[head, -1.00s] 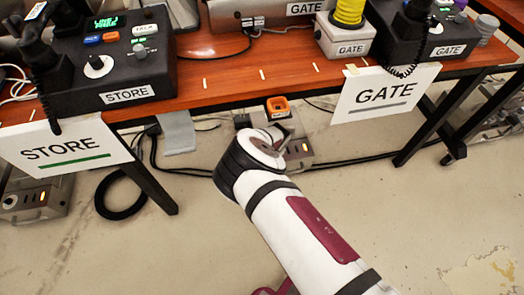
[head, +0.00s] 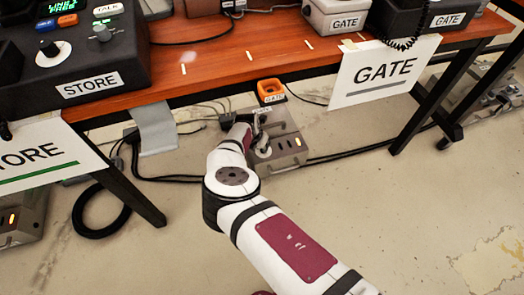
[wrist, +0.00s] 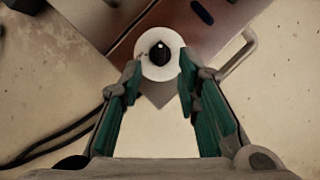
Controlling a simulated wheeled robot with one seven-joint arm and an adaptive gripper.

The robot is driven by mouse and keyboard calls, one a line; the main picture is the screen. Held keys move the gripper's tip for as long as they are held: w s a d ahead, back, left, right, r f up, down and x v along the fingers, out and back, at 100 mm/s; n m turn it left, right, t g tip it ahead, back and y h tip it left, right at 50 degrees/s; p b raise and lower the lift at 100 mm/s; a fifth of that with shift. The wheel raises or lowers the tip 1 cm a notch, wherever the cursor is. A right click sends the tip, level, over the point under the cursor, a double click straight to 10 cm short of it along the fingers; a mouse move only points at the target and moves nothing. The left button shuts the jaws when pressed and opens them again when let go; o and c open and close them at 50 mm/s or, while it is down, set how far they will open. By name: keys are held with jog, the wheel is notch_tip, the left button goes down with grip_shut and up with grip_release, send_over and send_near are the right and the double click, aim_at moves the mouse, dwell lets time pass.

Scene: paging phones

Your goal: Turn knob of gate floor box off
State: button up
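The grey gate floor box (head: 286,148) sits on the floor under the table edge near the GATE sign, partly hidden by my arm in the head view. In the wrist view its knob (wrist: 160,54) is black with a white mark and sits on a white round disc (wrist: 149,69). My gripper (wrist: 159,72) is open, with one green finger on each side of the disc's lower part. The knob lies between and slightly beyond the fingertips, and nothing is held. Whether the fingers touch the disc, I cannot tell.
A metal handle (wrist: 243,52) rises at the box's right side in the wrist view. The red-brown table (head: 215,72) overhangs behind, and black cables (head: 350,156) cross the floor.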

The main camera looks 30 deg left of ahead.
jog(key=shift+b+x, duration=0.9)
jog(key=shift+x, duration=1.1)
grip_shut()
